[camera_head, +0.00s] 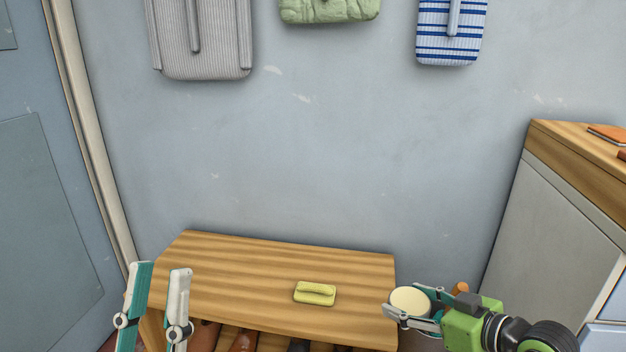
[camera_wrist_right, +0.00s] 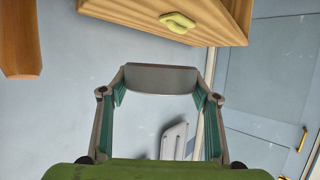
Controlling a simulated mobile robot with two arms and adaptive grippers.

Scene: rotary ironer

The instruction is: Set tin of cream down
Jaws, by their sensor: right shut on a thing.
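The tin of cream (camera_head: 409,299) has a pale cream round top and looks upright. My right gripper (camera_head: 402,309) is shut on it, just right of the wooden bench's right end. In the right wrist view the tin's grey side (camera_wrist_right: 160,78) spans the space between the two fingers. The bench (camera_head: 230,268) stands against the wall. My left gripper (camera_head: 160,268) is open and empty in front of the bench's left end, its two fingers apart and pointing up.
A yellow-green brush-like object (camera_head: 315,293) lies on the bench's right half; the bench top's left half is clear. Brown shoes (camera_head: 243,342) are underneath. A wood-topped cabinet (camera_head: 560,150) stands at right.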

